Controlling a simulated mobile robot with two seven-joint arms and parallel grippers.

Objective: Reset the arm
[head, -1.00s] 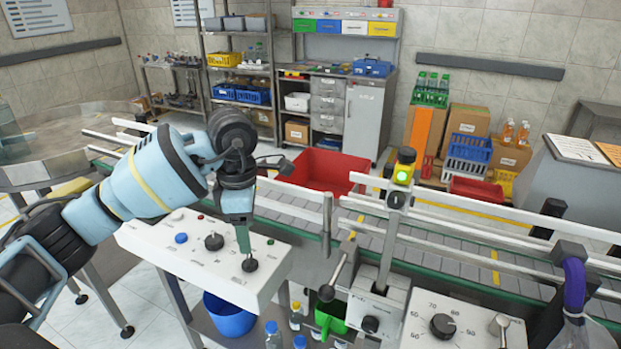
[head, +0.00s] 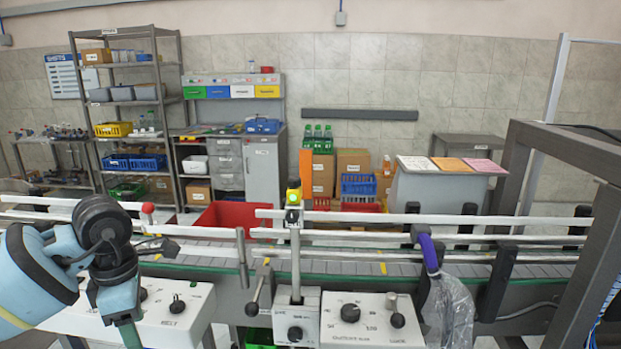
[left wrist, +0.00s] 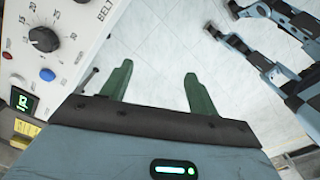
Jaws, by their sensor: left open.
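My left arm comes in from the left in the head view, with its gripper (head: 130,335) at the bottom edge beside the white belt panel (head: 200,318). In the left wrist view the two green fingers (left wrist: 157,76) are apart, with nothing between them but the tiled floor below. The belt knob (head: 177,306) stands free of the gripper, to its right in the head view. A black dial (left wrist: 43,39) on a white panel shows at upper left in the wrist view. My right gripper is not visible.
The conveyor (head: 330,268) with its white rails runs across behind the panels. A lever box (head: 296,330) and a dial panel (head: 371,320) stand to the right. A clear bag (head: 449,310) hangs at a purple tube (head: 429,253). A grey frame (head: 570,150) rises at far right.

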